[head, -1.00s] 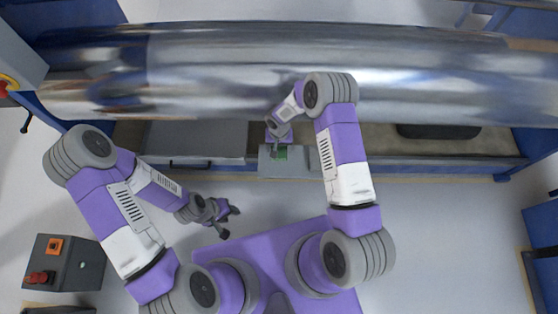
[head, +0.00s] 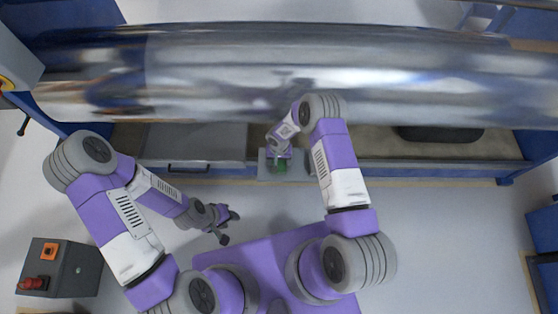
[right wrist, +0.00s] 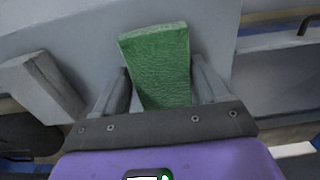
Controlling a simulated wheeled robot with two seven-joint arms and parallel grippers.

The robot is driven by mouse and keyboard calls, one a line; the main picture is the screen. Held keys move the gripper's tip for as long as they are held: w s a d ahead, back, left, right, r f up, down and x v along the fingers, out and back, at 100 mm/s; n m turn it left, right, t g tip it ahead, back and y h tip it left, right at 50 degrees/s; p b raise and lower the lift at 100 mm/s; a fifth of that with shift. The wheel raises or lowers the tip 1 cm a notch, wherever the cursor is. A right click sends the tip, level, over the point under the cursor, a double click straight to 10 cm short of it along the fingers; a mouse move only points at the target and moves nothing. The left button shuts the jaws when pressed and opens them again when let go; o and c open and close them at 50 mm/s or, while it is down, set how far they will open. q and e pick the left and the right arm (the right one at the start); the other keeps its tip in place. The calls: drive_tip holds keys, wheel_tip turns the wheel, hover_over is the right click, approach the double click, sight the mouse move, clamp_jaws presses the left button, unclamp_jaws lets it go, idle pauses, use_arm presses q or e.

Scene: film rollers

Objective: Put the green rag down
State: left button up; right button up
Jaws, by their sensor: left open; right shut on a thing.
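I cannot tell whether the rag touches the tray. My left gripper (head: 230,226) is open and empty, low over the floor left of my base.
A large shiny roller (head: 300,75) spans the machine above the tray. A grey panel with a handle (head: 195,150) lies left of the tray, and a dark recess (head: 440,133) right of it. A grey control box (head: 60,267) stands at lower left.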

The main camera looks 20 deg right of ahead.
drive_tip(key=shift+f, duration=0.2)
drive_tip(key=o, duration=1.1)
drive_tip(key=shift+r, duration=0.1)
